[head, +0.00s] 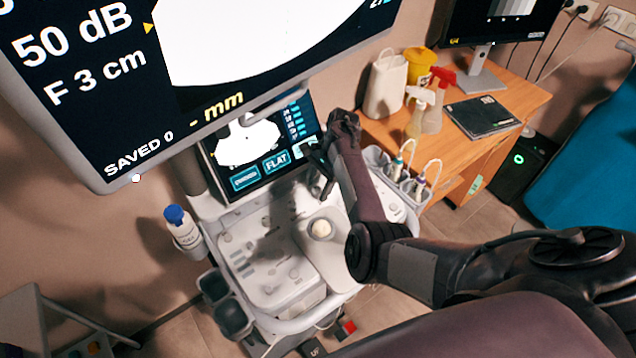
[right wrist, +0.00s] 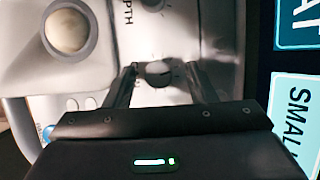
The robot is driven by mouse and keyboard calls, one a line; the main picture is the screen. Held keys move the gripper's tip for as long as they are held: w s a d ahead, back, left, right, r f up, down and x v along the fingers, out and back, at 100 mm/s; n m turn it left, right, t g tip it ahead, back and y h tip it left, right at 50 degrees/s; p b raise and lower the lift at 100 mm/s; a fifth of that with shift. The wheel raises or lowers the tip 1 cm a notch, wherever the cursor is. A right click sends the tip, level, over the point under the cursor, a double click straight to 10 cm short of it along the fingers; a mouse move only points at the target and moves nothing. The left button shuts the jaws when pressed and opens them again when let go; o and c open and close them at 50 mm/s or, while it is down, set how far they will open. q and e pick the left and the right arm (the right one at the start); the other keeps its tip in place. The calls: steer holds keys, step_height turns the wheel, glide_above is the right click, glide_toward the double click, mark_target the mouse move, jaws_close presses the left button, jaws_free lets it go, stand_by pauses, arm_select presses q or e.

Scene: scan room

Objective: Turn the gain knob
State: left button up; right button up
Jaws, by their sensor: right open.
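A small round grey knob (right wrist: 158,72) sits on the light console panel in the right wrist view, between the two fingers of my right gripper (right wrist: 160,76). The fingers are open, one on each side of it; whether they touch it is unclear. No label for this knob is readable. Another knob (right wrist: 152,4) beside the print "DEPTH" is cut off at the top edge. In the head view my right gripper (head: 318,175) hangs over the console (head: 262,258), just below the touch screen (head: 250,152); the knob is hidden there. My left gripper is out of view.
A cream trackball (head: 322,229) sits in the console near my right arm. A large monitor (head: 105,75) overhangs the left. Probes in holders (head: 397,168) stand close to the right of my arm. A wooden desk (head: 465,140) holds spray bottles and a dark book.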

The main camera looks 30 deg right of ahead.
steer(key=shift+s, duration=0.15)
steer(key=c, duration=1)
steer(key=shift+o, duration=0.2)
steer(key=shift+n, duration=0.4)
steer(key=shift+w+r+n+g, duration=0.1)
steer(key=shift+w+n+g, duration=0.1)
steer(key=shift+n+g, duration=0.5)
steer(key=shift+w+n+g+h, duration=0.15)
steer(key=shift+n+g+h, duration=0.25)
steer(key=shift+n, duration=1.3)
